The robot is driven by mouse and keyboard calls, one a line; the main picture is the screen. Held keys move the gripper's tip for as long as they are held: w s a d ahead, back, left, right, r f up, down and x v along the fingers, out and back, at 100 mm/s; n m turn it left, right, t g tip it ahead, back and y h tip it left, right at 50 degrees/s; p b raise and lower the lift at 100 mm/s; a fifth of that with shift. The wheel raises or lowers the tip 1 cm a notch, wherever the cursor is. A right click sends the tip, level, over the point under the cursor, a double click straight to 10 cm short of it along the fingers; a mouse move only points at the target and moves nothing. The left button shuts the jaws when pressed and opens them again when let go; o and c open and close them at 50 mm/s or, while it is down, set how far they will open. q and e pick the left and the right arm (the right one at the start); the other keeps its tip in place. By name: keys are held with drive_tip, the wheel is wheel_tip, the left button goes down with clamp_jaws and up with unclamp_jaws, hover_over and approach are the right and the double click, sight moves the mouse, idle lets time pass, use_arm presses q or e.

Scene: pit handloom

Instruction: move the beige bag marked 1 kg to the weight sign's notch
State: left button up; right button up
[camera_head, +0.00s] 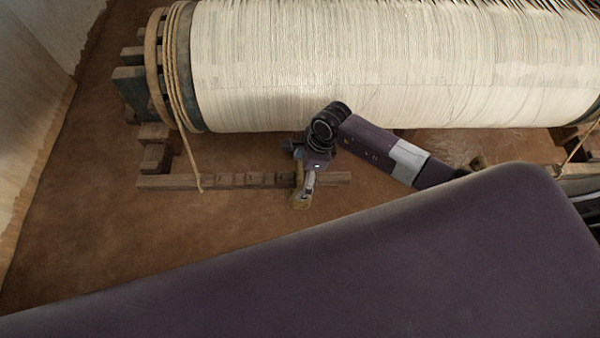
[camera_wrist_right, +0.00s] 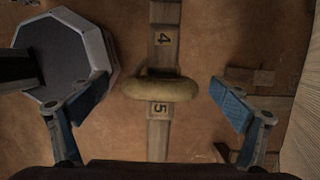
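My right gripper (camera_head: 303,188) hangs over the wooden rail (camera_head: 240,181) in front of the loom roller. In the right wrist view its two blue-padded fingers are spread wide apart. A beige, rounded bag (camera_wrist_right: 160,89) lies across the rail between and beyond the fingers, just above the number 5, with clear gaps on both sides. No 1 kg mark is readable on it. The number 4 (camera_wrist_right: 163,40) is further up the rail. A second tan shape (camera_wrist_right: 165,12) is cut off at the top. I cannot pick out a weight sign. My left gripper is out of view.
A large roller (camera_head: 380,65) of cream threads lies behind the rail, with cords (camera_head: 182,70) wound at its left end. A wooden block (camera_wrist_right: 250,77) sits right of the rail in the wrist view. Brown floor (camera_head: 100,230) is open at the left.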

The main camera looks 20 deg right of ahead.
sight(339, 175)
drive_tip(key=shift+s+d+f, duration=0.1)
drive_tip(key=shift+r, duration=0.4)
drive_tip(key=s+d, duration=0.1)
drive_tip(key=d, duration=0.7)
drive_tip(key=s+d, duration=0.1)
drive_tip(key=d, duration=0.3)
drive_tip(key=shift+s+r, duration=0.25)
drive_tip(key=shift+s, duration=0.05)
drive_tip(key=shift+s+a, duration=0.1)
